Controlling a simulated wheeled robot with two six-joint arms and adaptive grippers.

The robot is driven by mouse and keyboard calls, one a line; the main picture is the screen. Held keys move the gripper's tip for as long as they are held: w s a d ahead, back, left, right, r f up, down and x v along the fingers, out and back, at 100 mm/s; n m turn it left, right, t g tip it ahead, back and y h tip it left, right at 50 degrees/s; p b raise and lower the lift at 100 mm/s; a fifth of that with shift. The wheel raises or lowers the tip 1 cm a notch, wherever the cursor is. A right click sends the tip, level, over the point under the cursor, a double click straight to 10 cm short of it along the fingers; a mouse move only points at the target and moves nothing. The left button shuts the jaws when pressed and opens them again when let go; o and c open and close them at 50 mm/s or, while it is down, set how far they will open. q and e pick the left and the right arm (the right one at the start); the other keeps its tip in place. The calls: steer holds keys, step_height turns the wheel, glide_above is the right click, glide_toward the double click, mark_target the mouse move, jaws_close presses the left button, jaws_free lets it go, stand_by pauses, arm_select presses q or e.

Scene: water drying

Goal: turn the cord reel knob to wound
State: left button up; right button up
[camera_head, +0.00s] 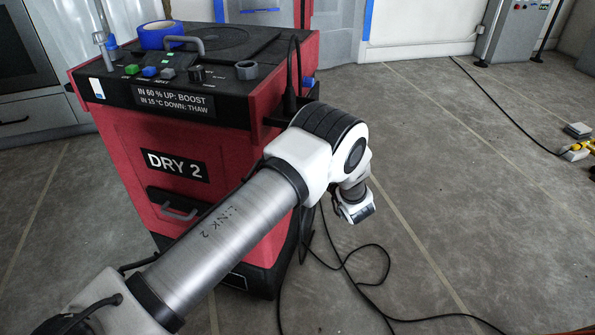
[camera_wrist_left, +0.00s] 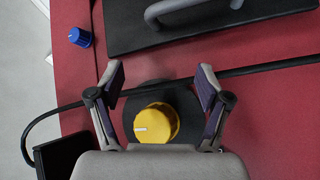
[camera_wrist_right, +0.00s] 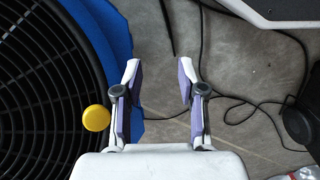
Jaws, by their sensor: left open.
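In the left wrist view, a yellow knob (camera_wrist_left: 156,123) with a white mark pointing left sits on a round black base (camera_wrist_left: 187,100) on a red surface. My left gripper (camera_wrist_left: 162,77) is open, its fingers on either side of the knob and apart from it. A black cord (camera_wrist_left: 265,69) runs past the knob. In the head view my left arm reaches across the red DRY 2 machine (camera_head: 165,140); its fingers and this knob are hidden. My right gripper (camera_wrist_right: 160,68) is open and empty above the floor in the right wrist view.
A blue knob (camera_wrist_left: 80,37) and a grey handle (camera_wrist_left: 180,10) are near the left gripper. A black fan grille (camera_wrist_right: 45,90) with blue housing and a yellow knob (camera_wrist_right: 96,118) lies left of the right gripper. Loose cords (camera_head: 350,270) lie on the floor.

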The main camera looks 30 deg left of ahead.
arm_select(q)
steer(key=s+d+r+n+g+b, duration=0.1)
steer(key=s+d+n+g+b, duration=0.2)
steer(key=n+g, duration=0.6)
steer(key=s+d+r+n+g+b, duration=0.15)
steer(key=n+g+b, duration=0.4)
steer(key=n, duration=0.75)
steer(key=shift+y, duration=0.3)
steer(key=x, duration=0.2)
steer(key=b+x, duration=0.1)
steer(key=x, duration=0.1)
steer(key=b+x, duration=0.1)
steer(key=x, duration=0.1)
steer(key=shift+w+a+r, duration=0.1)
steer(key=shift+w+a, duration=0.05)
steer(key=shift+w, duration=0.2)
steer(key=shift+a+r, duration=0.1)
steer(key=shift+a, duration=0.15)
steer(key=c, duration=1.2)
arm_select(e)
step_height(320, 180, down, 14)
